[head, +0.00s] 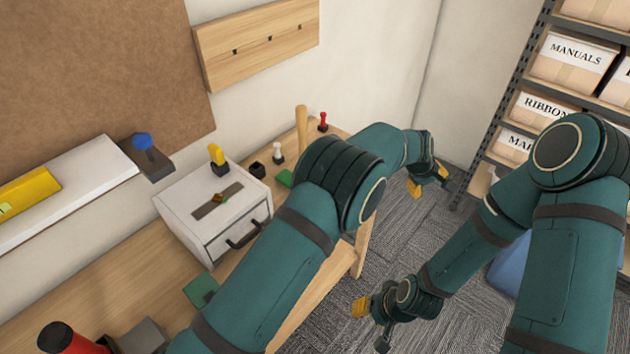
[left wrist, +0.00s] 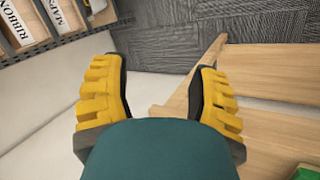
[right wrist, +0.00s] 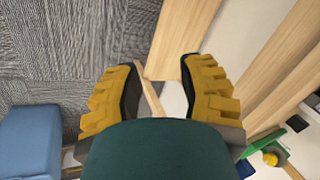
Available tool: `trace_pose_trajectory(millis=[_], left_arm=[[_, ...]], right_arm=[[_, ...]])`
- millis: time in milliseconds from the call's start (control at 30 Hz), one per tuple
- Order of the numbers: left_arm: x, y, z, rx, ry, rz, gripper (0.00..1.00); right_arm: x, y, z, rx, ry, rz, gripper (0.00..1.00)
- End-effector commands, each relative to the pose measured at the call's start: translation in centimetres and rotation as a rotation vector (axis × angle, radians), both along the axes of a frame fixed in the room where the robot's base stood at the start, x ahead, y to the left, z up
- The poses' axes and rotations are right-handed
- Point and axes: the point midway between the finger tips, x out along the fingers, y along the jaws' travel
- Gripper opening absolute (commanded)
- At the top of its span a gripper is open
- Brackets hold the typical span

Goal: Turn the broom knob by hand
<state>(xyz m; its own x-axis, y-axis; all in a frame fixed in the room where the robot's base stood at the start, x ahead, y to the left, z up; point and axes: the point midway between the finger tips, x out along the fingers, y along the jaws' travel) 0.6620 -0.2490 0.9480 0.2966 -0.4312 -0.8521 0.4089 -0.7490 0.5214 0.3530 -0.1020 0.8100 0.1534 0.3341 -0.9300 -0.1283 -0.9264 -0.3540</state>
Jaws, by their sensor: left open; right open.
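I cannot make out anything that is clearly a broom. A blue knob (head: 142,141) stands on a dark bracket at the end of a white ledge. A small brownish-green piece (head: 219,198) sits in the dark slot on top of a white drawer box (head: 185,222). I cannot tell whether either is the broom knob. My left gripper (head: 429,182) is open and empty beyond the bench's right end; its open fingers show in the left wrist view (left wrist: 160,65). My right gripper (head: 371,318) is open and empty over the carpet, also in the right wrist view (right wrist: 161,65).
The wooden bench (head: 115,285) holds a yellow-handled stamp (head: 216,154), other small stamps, green pads, an upright wooden rod (head: 301,128) and a red cylinder (head: 68,338). Labelled boxes (head: 572,60) fill the right shelf. A blue bin (right wrist: 32,140) stands on the carpet. My left arm crosses the bench.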

Motion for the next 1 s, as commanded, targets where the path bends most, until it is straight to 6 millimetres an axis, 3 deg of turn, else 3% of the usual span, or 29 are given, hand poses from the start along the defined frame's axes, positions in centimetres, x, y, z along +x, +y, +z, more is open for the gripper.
trace_pose_trajectory(millis=[67,167,333,467,567,700,800,1000], left_arm=[[0.3,-1.5,0.5,-0.069,-0.087,0.028,0.6],[1.2,-2.2,0.8,-0.116,-0.21,0.099,0.6],[2.2,-0.1,1.0,-0.07,-0.41,0.275,0.6],[1.9,3.9,0.7,0.079,-0.532,0.432,0.6],[0.6,8.1,0.5,0.255,-0.598,0.55,0.6],[-2.8,14.0,0.5,0.55,-0.634,0.682,0.6],[-5.5,17.2,0.8,0.741,-0.625,0.742,0.6],[-8.7,20.4,1.4,0.949,-0.593,0.794,0.6]], right_arm=[[0.1,0.0,1.0,0.0,-0.003,-0.002,0.39],[0.3,-0.1,1.7,-0.001,-0.007,-0.005,0.39],[0.5,-0.2,3.0,0.0,-0.013,-0.009,0.39],[0.7,-0.2,4.0,-0.001,-0.017,-0.013,0.39],[0.8,-0.3,4.8,-0.001,-0.02,-0.015,0.39],[1.0,-0.3,5.7,-0.001,-0.025,-0.019,0.39],[1.1,-0.3,6.2,-0.002,-0.026,-0.021,0.39],[1.2,-0.4,6.5,-0.001,-0.029,-0.021,0.39]])
